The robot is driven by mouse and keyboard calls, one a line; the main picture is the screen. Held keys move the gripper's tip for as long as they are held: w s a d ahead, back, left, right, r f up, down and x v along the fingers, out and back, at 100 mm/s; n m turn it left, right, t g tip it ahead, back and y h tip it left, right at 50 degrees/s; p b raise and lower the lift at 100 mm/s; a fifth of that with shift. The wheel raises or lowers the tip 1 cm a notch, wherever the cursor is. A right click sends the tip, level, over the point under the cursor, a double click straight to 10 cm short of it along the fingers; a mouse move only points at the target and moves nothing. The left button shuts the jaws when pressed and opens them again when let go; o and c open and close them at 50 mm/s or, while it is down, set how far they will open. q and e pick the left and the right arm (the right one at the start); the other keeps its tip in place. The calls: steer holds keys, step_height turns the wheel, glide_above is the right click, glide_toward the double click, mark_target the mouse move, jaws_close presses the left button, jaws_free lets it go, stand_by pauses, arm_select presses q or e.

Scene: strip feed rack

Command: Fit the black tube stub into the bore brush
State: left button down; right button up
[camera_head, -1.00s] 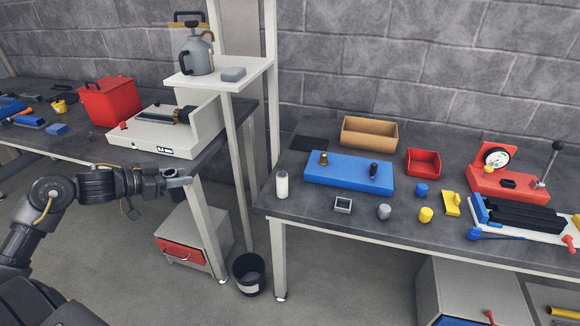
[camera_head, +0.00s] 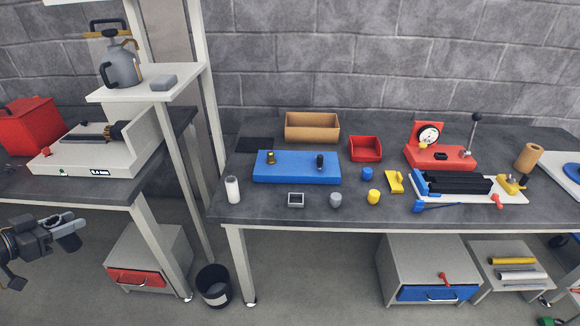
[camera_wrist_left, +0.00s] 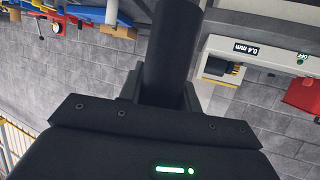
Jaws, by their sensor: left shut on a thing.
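My left gripper (camera_head: 66,232) is at the left edge of the head view, in front of and below the left bench's front edge. It is shut on the black tube stub (camera_wrist_left: 172,45), which sticks out as a dark cylinder from between the fingers in the left wrist view. The bore brush (camera_head: 118,132) sits on the pale machine (camera_head: 88,165) with a "0.4 mm" label, on the left bench. It also shows in the left wrist view (camera_wrist_left: 225,70), apart from the stub. My right gripper is not in view.
A red canister (camera_head: 28,125) stands left of the machine. A waste bin (camera_head: 214,285) and a drawer cabinet (camera_head: 150,258) stand below. The right bench (camera_head: 265,212) holds several small parts and blocks.

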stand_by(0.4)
arm_select(q)
steer(key=shift+d+r, duration=0.1)
steer(key=shift+d, duration=0.05)
steer(key=d+r+m+g+h+p, duration=0.1)
steer(key=d+r+m+h+p, duration=0.1)
steer(key=d, duration=0.7)
steer(key=s+d+r+m+g+h+p, duration=0.1)
steer(key=d+r+p, duration=0.3)
steer(key=d, duration=0.6)
steer(key=s+d+r+m+g+h+p, duration=0.1)
steer(key=d+r+m+g+h+p, duration=0.1)
steer(key=d+p, duration=0.5)
steer(key=d+r+m, duration=0.1)
steer(key=d+r, duration=0.1)
steer(key=d, duration=0.1)
steer(key=shift+d+g+h, duration=0.25)
steer(key=shift+g+h, duration=0.15)
